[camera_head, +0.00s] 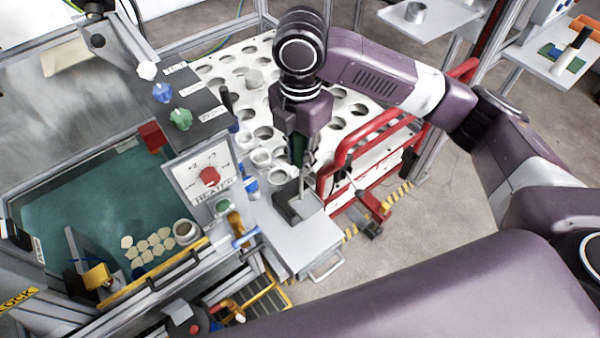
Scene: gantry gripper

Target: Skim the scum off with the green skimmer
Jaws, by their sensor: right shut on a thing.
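My right gripper (304,172) points down over the grey side table and is shut on a narrow upright thing with a dark green part (295,147), which looks like the green skimmer. The fingers and wrist hide most of it, and its lower end is at or just above a dark block (297,207) on the table; I cannot tell if they touch. Pale, roundish patches of scum (148,244) lie in a cluster in the teal tank (85,205) at the left, near its front wall. My left gripper is not in view.
A heater panel (203,178) with a red knob stands between tank and side table (300,245). White, blue and green knobs sit on a dark panel behind. A white perforated rack (345,122) and red rails (350,140) flank my right gripper. A round container (186,232) stands by the scum.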

